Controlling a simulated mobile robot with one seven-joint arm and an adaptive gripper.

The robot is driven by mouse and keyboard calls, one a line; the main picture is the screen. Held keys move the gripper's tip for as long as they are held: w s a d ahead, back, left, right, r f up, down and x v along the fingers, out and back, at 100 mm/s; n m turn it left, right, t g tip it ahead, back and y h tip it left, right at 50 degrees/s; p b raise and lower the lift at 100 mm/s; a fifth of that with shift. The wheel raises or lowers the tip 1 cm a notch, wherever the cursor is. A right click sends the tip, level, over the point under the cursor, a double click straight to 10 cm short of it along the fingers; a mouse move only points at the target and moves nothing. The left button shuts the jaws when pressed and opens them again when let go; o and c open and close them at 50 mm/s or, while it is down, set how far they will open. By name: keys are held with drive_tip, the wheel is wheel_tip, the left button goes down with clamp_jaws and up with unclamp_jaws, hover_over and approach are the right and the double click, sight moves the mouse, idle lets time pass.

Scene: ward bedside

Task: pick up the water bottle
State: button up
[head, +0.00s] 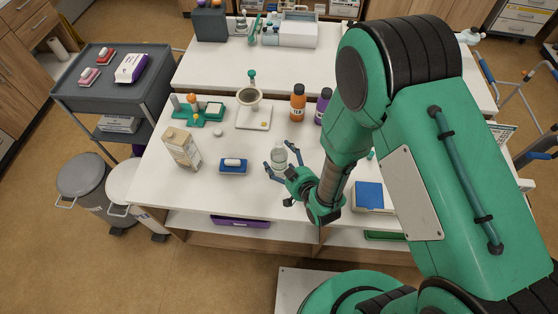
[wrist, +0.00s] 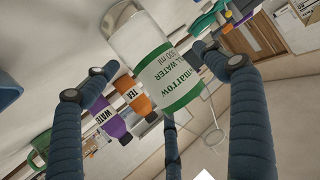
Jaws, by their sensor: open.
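A clear bottle (head: 279,155) with a white and green label stands upright on the white table. In the wrist view this bottle (wrist: 165,70) shows the words "WATER" and "500 ml". My gripper (head: 283,163) is open, low over the table, with its blue fingers spread to either side of this bottle. In the wrist view the fingertips of my gripper (wrist: 152,60) flank the bottle, and no firm grip shows. A purple bottle (head: 323,106) stands farther back; its label reads "WATE" in the wrist view (wrist: 112,124). The bottle's lower end is partly hidden in the head view.
An orange bottle (head: 298,103) marked "TEA" stands beside the purple one. The table's front edge is close.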

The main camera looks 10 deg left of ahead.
sight(285, 157)
drive_tip(key=shift+w+a+f, duration=0.1)
drive_tip(key=shift+w+a, duration=0.05)
drive_tip(key=shift+w, duration=0.15)
idle(0.4)
drive_tip(key=c, duration=1.5)
drive_tip(key=shift+r, duration=0.3)
drive_tip(key=shift+r+p, duration=0.3)
drive_tip(key=shift+r, duration=1.25)
drive_tip(key=shift+s+d+r, duration=0.2)
drive_tip(key=shift+s+d, duration=0.95)
drive_tip(key=shift+s, duration=1.25)
drive_tip(key=shift+s+d+r, duration=0.25)
drive_tip(key=shift+s+d, duration=0.85)
drive_tip(key=shift+s, duration=1.25)
drive_tip(key=shift+s+d+r, duration=0.2)
drive_tip(key=shift+s+d, duration=0.95)
drive_tip(key=shift+s, duration=1.25)
